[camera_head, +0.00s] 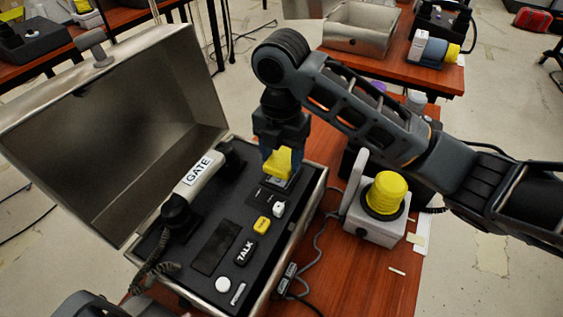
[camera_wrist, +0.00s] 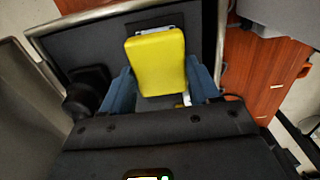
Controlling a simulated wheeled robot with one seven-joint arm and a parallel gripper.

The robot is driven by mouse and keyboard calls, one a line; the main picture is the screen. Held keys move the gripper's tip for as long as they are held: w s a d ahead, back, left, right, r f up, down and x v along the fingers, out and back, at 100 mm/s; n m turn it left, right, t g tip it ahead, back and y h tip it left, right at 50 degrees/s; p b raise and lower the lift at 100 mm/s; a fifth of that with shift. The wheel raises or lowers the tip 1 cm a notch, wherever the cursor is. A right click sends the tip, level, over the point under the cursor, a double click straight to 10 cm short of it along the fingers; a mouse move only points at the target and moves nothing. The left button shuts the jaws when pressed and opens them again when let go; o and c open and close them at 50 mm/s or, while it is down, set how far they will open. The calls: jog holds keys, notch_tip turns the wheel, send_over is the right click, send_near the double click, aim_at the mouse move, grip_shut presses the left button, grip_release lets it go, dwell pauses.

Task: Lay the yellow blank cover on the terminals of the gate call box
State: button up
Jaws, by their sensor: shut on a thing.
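The gate call box (camera_head: 312,200) is an open metal case with a dark panel and a handset (camera_head: 197,178) labelled GATE. My gripper (camera_head: 277,158) points down over the panel's far right end. It is shut on the yellow blank cover (camera_head: 282,162), a small yellow block. In the wrist view, the cover (camera_wrist: 157,62) sits between my two blue fingers. A light grey fitting, perhaps the terminals (camera_head: 288,184), shows just under the cover and is mostly hidden. I cannot tell whether the cover touches it.
The panel also has a white switch (camera_head: 279,209), a yellow button (camera_head: 262,225), a TALK key (camera_head: 245,252) and a white round button (camera_head: 223,285). The raised lid (camera_head: 120,125) stands at left. A grey box with a yellow dome (camera_head: 386,193) stands close at right; cables lie between.

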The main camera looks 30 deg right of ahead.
aim_at(281, 160)
jog(key=shift+f, duration=1.45)
jog(key=shift+f, duration=0.1)
jog(key=o, duration=1.1)
jog(key=shift+c, duration=0.2)
notch_tip(281, 160, up, 12)
jog(key=p, duration=0.1)
jog(key=shift+p, duration=0.35)
